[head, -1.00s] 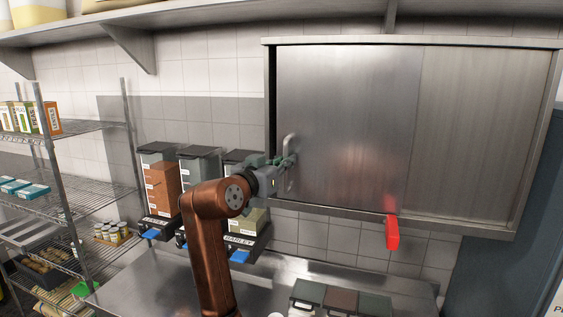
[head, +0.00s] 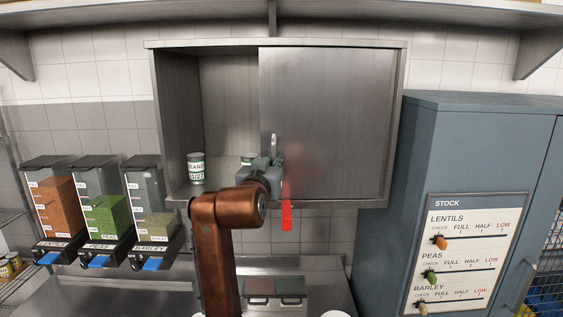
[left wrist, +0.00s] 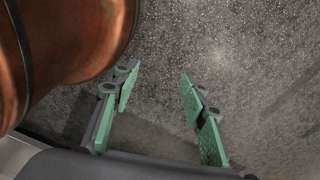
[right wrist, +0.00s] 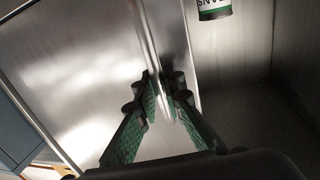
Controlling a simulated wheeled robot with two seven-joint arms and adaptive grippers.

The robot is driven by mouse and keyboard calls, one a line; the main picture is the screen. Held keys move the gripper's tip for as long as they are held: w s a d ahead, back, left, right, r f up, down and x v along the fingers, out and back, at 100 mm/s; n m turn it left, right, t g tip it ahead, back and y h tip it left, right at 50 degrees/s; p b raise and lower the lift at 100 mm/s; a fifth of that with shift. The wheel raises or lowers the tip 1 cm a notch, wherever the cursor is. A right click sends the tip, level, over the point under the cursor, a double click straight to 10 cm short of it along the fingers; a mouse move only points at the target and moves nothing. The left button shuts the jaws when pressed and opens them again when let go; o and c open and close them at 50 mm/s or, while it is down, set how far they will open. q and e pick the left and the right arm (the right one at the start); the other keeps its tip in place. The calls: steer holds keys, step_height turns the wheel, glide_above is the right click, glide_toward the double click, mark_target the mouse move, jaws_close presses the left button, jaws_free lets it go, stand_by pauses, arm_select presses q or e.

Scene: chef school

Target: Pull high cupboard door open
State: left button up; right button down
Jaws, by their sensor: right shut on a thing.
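The metal high cupboard (head: 168,120) hangs on the tiled wall. Its sliding door (head: 325,120) covers the right part, and the left part stands open. My right gripper (head: 264,163) is at the upright handle (head: 274,142) on the door's left edge. In the right wrist view, my right gripper's (right wrist: 167,98) green-padded fingers are shut on the handle (right wrist: 151,42). Part of the handle is hidden by the gripper in the head view. My left gripper (left wrist: 158,78) shows only in the left wrist view, open and empty above a speckled grey surface.
A labelled can (head: 196,168) stands inside the open part; another is partly hidden by my gripper. A red piece (head: 287,214) hangs below the cupboard. Dispensers (head: 103,215) stand left, a blue cabinet (head: 465,135) right. A steel counter (head: 120,290) lies below.

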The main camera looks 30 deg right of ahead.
steer(key=shift+d, duration=0.1)
steer(key=shift+s+d, duration=0.1)
steer(key=shift+r, duration=0.1)
steer(key=c, duration=2.3)
jaws_free()
arm_select(q)
steer(key=shift+w+a, duration=0.3)
steer(key=shift+w, duration=0.15)
arm_select(e)
steer(key=v, duration=1.2)
